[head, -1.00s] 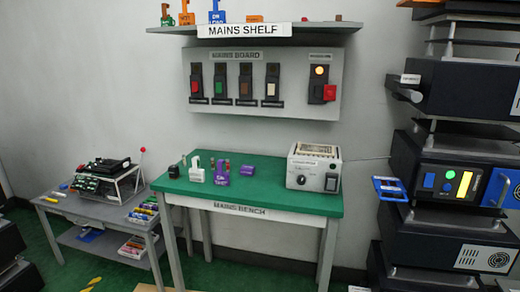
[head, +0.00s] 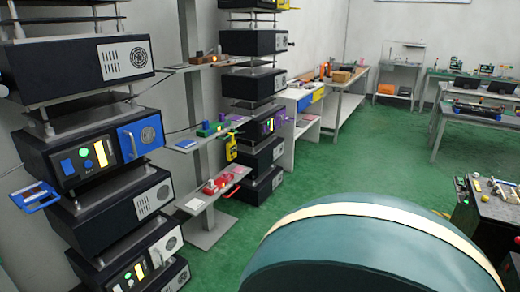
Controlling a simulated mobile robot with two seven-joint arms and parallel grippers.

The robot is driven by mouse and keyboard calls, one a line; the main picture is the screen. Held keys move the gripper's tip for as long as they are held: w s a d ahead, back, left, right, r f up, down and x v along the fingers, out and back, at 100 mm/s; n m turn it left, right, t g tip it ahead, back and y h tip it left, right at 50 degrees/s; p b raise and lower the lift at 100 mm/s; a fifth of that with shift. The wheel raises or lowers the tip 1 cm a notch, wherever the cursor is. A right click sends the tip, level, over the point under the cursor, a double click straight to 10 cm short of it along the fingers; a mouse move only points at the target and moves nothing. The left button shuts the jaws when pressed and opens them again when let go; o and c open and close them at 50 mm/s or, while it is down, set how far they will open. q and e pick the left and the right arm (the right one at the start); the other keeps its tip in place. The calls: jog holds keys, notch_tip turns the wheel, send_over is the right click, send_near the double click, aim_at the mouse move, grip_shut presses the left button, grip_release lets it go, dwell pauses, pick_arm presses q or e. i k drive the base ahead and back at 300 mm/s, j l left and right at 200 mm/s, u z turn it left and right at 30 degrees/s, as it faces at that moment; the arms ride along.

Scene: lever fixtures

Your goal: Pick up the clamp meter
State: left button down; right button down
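A small yellow object with a dark face (head: 231,147) hangs at the edge of a narrow grey shelf left of centre in the head view. It may be the clamp meter, but it is too small to be sure. Neither of my grippers shows in this view, and nothing is seen touching the yellow object.
Stacked black equipment units (head: 92,151) stand at the left, with a blue-framed tray (head: 36,197) jutting out. A post carries shelves with small parts. Benches (head: 350,95) line the far wall. A large curved teal shape with a cream band blocks the lower right. Green floor (head: 345,160) is clear mid-room.

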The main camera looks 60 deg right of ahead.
aim_at(231, 147)
jog(key=z, duration=1.85)
jog(key=i+j+z, duration=0.1)
jog(key=i+z, duration=0.15)
jog(key=i, duration=0.3)
jog(key=i+j+z, duration=0.25)
jog(key=i, duration=0.35)
jog(key=l, duration=0.1)
